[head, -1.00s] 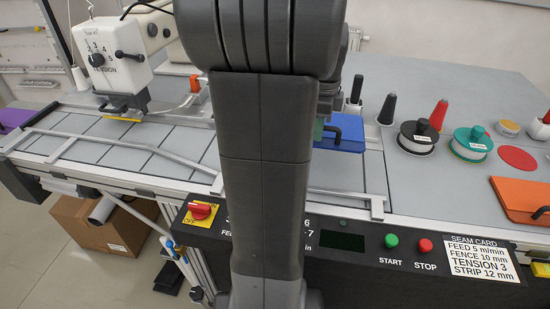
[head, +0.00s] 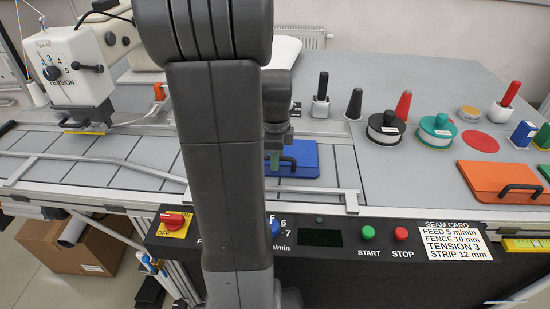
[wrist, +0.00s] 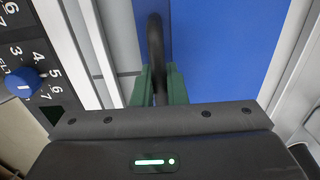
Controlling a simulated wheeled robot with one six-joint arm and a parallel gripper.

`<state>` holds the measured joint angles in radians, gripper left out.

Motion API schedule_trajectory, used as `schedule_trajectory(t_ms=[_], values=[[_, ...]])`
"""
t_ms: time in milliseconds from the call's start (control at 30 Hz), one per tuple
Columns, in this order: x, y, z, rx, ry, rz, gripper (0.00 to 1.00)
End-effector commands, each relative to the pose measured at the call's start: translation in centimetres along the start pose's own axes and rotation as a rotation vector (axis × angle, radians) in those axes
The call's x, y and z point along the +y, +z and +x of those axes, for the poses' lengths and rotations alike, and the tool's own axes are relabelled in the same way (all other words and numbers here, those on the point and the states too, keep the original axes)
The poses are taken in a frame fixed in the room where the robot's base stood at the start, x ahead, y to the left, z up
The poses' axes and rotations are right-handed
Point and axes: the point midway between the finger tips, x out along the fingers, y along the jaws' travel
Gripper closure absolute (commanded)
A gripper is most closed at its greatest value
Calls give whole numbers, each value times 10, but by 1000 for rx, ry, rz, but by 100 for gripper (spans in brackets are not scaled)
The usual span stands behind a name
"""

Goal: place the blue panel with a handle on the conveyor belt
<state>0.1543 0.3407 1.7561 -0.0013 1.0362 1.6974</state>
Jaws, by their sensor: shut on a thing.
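The blue panel (head: 308,158) is at the right end of the grey segmented conveyor belt (head: 345,168), behind its front rail. It looks flat, on or just above the belt; I cannot tell whether it touches. My gripper (head: 276,161) is shut on the panel's dark handle, at the panel's left side in the head view. In the wrist view, the green fingers (wrist: 160,86) close around the black handle (wrist: 155,45), with the blue surface (wrist: 225,50) beside and behind it. My arm hides part of the belt in the head view.
A metal guide rail (head: 95,163) crosses the belt at left, near the white sewing machine head (head: 75,65). Black (head: 384,128) and green (head: 436,130) spools stand on the table at right. An orange panel (head: 495,178) lies farther right. The control panel with buttons (head: 368,232) is in front.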

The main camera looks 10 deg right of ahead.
Motion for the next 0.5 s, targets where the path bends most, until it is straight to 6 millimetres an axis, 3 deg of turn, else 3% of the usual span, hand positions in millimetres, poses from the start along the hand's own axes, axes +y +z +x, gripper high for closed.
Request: schedule_trajectory(t_ms=[133,167,267,500], values=[[0,0,-1,0,-1,0,100],[0,0,0,0,0,0,84],[0,0,0,0,0,0,66],[0,0,-1,0,0,0,66]])
